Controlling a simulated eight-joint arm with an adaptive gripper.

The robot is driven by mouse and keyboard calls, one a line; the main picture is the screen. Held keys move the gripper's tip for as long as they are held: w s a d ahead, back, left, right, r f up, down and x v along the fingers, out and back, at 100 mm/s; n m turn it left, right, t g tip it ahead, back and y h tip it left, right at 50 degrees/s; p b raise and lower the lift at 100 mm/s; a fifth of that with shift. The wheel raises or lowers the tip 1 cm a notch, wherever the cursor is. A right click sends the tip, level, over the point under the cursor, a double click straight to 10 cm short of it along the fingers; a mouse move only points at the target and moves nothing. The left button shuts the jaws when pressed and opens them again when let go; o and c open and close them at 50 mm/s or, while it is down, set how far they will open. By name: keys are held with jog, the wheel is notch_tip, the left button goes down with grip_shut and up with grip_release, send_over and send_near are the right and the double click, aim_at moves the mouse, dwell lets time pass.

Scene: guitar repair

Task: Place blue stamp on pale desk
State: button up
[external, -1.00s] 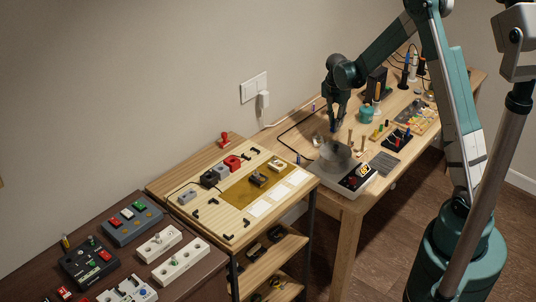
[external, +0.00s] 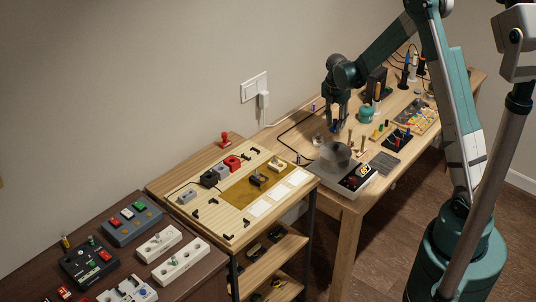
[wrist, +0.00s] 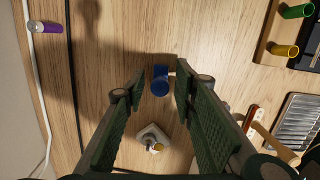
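A blue stamp (wrist: 160,82), seen from above as a small blue cylinder, stands on a light wood desk (wrist: 115,60). In the wrist view it is between the two fingers of my gripper (wrist: 160,72), with a visible gap on each side. The fingers are open. In the external view my gripper (external: 336,122) points down low over the light wood desk (external: 350,205), near its left end. The stamp is too small and too covered there to make out clearly.
A white square piece with a yellow-tipped peg (wrist: 150,141) lies close to the stamp. A purple cylinder (wrist: 46,27) and cables are at the left. Green (wrist: 298,11) and yellow (wrist: 285,50) pegs are at right. A grey dome-like shape (external: 336,153) is close to the gripper.

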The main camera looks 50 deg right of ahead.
aim_at(333, 129)
notch_tip(333, 129, up, 12)
jog(key=a+p, duration=0.1)
jog(key=p, duration=0.1)
jog(key=shift+a, duration=0.25)
jog(key=shift+s, duration=0.1)
dwell(0.6)
jog(key=shift+r, duration=0.1)
jog(key=s+a+r+m+t, duration=0.2)
jog(key=s+a+r+m, duration=0.3)
jog(key=a+r, duration=0.4)
jog(key=s+a+r+m+t, duration=0.1)
jog(key=s+a+r+m, duration=0.2)
jog(key=s+a+r, duration=0.5)
jog(key=s+a+r+m+t+y, duration=0.1)
jog(key=s+a+m+t, duration=0.3)
jog(key=s+a+m, duration=0.7)
jog(key=shift+s+a+r, duration=0.7)
jog(key=shift+s+a, duration=2)
jog(key=shift+s, duration=1.2)
